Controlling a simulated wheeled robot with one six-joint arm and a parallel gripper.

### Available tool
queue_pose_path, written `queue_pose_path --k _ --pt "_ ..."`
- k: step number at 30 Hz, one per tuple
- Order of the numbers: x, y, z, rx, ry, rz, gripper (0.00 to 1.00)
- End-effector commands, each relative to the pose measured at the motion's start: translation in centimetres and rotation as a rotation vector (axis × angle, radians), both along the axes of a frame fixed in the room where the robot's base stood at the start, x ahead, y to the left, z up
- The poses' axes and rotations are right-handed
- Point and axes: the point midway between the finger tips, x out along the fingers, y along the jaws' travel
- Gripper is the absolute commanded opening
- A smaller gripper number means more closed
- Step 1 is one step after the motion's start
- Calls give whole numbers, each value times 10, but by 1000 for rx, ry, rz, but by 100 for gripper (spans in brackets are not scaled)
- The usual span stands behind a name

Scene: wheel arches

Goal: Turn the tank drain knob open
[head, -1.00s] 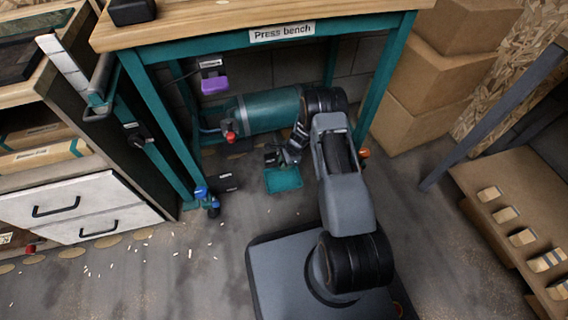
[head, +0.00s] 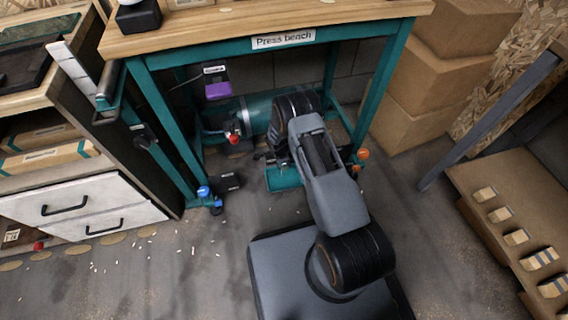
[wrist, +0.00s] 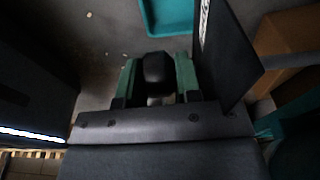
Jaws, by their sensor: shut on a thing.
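The teal tank (head: 255,112) lies on its side under the press bench, its right part hidden behind my arm. In the wrist view, my gripper (wrist: 158,84) has its two green fingers shut on a black knob (wrist: 158,68), one finger on each side. It looks like the tank drain knob, but its label and how far it is turned do not show. In the head view my arm hides the gripper and this knob.
A teal tray (head: 284,180) lies on the floor below the tank. A red knob (head: 234,138), a blue-handled valve (head: 204,192), an orange knob (head: 362,154) and a purple-fronted box (head: 218,88) are nearby. Bench legs (head: 172,160) stand on both sides; cardboard boxes (head: 420,110) stand at the right.

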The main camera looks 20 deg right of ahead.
Motion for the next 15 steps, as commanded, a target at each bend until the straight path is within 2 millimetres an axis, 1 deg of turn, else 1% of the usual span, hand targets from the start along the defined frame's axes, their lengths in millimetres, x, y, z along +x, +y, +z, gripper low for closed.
queue_pose_path --k 1,5,15 --pt "1 3 -4 -39 -3 7 8" --pt "2 4 -7 -157 -5 6 8" --pt "2 6 -6 -479 -6 3 8"
